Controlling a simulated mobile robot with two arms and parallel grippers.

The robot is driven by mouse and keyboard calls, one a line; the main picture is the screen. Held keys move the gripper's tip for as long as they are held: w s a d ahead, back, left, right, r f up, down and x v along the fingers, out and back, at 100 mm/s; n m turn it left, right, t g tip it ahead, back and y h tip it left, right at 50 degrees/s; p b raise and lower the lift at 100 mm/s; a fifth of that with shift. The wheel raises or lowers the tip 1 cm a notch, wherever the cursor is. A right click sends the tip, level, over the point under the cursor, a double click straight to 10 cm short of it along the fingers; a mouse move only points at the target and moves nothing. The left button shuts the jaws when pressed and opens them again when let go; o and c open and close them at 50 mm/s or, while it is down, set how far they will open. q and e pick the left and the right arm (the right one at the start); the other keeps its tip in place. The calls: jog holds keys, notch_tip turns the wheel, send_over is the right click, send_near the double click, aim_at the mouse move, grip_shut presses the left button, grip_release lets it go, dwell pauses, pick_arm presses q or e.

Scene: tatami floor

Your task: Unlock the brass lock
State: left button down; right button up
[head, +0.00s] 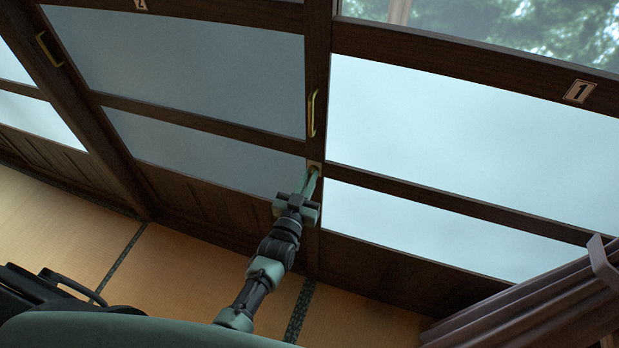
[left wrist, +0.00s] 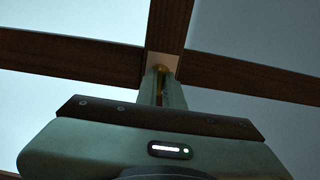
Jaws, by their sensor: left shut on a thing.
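The brass lock (head: 315,166) sits on a small pale plate on the dark upright where two sliding panels meet, below a brass pull handle (head: 312,113). My left gripper (head: 311,181) reaches up to it, its fingertips at the plate. In the left wrist view the fingers (left wrist: 162,90) are shut on a brass part of the lock (left wrist: 160,70), just in front of the pale plate (left wrist: 162,60). The fingers hide most of the lock, so I cannot tell how it is turned. My right gripper is not in view.
Frosted panes in dark wooden frames fill the wall, with number plates 1 (head: 579,91) and 2 (head: 140,5). Another brass handle (head: 48,49) is at the upper left. A brown slatted object (head: 540,305) stands at the lower right. Tatami floor (head: 185,265) lies below the panels.

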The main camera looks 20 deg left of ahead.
pick_arm(q)
jog(key=shift+f, duration=0.1)
dwell(0.4)
jog(key=c, duration=1.5)
grip_release()
jog(key=shift+c, duration=0.2)
jog(key=s, duration=0.8)
jog(key=shift+b, duration=0.35)
jog(key=shift+a, duration=0.1)
